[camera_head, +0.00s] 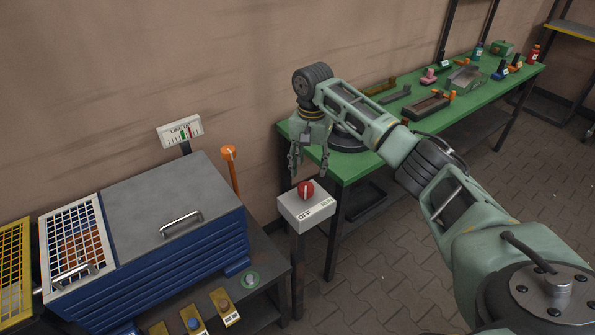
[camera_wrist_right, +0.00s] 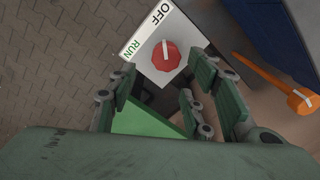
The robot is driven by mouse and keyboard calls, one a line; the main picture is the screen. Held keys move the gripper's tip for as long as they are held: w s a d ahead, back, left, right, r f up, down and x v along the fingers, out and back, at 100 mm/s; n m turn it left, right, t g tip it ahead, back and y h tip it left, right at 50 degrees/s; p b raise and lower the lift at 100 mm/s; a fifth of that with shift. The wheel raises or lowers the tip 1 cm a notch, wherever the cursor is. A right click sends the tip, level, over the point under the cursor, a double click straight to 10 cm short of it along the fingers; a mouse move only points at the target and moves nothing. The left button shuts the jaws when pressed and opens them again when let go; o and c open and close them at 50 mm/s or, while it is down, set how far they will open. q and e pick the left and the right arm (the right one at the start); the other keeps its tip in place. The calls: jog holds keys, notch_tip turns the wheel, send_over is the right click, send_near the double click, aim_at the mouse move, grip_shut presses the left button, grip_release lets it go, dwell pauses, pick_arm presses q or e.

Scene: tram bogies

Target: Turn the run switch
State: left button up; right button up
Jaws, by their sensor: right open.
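The run switch is a round red knob (camera_head: 306,190) with a white pointer line. It sits on top of a pale grey box (camera_head: 308,212) on a post, lettered OFF at left and RUN at right. In the right wrist view the knob (camera_wrist_right: 166,60) shows between the fingers, with its white line toward the OFF lettering. My right gripper (camera_head: 309,172) points down just above the knob, open and empty. Its fingers (camera_wrist_right: 167,78) look apart from the knob. My left gripper is out of view.
A blue machine with a grey lid (camera_head: 165,205) and handle stands left of the switch. An orange-topped post (camera_head: 229,155) rises beside it. A green bench (camera_head: 345,168) with several parts is behind to the right. Paved floor (camera_head: 400,260) lies open in front.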

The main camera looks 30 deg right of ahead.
aim_at(308, 186)
jog(key=shift+w+f, duration=0.15)
jog(key=shift+w, duration=0.4)
jog(key=shift+w+f, duration=0.15)
jog(key=shift+f, duration=0.2)
jog(key=f, duration=0.2)
jog(key=s+f+p, duration=0.1)
jog(key=f, duration=0.1)
jog(key=shift+s+f, duration=0.15)
jog(key=shift+f, duration=0.05)
jog(key=shift+w+f, duration=0.3)
jog(key=shift+f, duration=0.9)
jog(key=shift+s+r, duration=0.1)
jog(key=c, duration=1.1)
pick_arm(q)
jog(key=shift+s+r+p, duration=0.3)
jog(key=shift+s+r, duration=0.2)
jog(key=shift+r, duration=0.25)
pick_arm(e)
jog(key=shift+o, duration=0.2)
